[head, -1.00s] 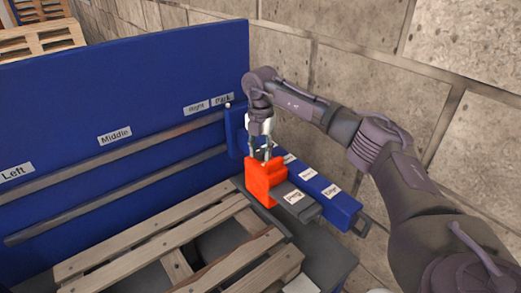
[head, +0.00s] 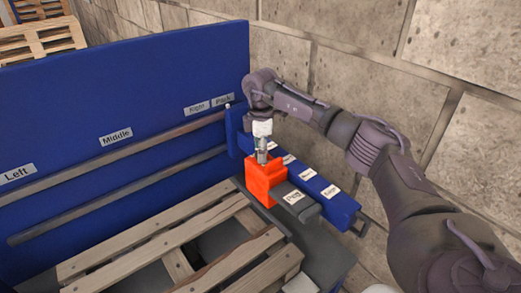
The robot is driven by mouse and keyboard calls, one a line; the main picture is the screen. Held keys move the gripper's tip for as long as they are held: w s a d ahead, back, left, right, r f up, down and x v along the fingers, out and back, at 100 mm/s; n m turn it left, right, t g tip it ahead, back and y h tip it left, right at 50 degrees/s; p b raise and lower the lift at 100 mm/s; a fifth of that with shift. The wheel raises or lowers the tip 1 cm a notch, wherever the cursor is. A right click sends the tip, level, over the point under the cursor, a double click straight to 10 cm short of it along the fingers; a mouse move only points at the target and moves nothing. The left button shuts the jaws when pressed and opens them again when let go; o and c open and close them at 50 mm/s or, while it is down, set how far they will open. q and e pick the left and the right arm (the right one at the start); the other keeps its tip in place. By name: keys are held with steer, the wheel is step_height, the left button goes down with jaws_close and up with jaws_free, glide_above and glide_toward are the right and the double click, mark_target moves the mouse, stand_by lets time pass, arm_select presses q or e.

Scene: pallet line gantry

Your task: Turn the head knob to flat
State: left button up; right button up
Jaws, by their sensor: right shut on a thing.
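The orange-red head block (head: 265,182) stands at the right end of the line, beside a blue housing (head: 335,203). My right gripper (head: 262,160) points down onto the top of the head block, its fingers together at the top face. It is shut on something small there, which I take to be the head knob. The knob is hidden by the fingers, so its setting cannot be read. A grey part with a white label (head: 293,196) juts from the block toward the front right. My left gripper is not in view.
A wooden pallet (head: 150,240) lies in front. A stone block wall (head: 340,80) stands close behind my right arm. More pallets stand at the far left.

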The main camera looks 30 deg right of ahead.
steer(key=m+p, duration=0.1)
steer(key=m, duration=0.4)
steer(key=shift+m, duration=0.4)
stand_by(0.4)
steer(key=o, duration=1.2)
steer(key=shift+c, duration=0.2)
steer(key=shift+r, duration=0.55)
step_height(320, 180, up, 11)
steer(key=shift+s+f, duration=0.1)
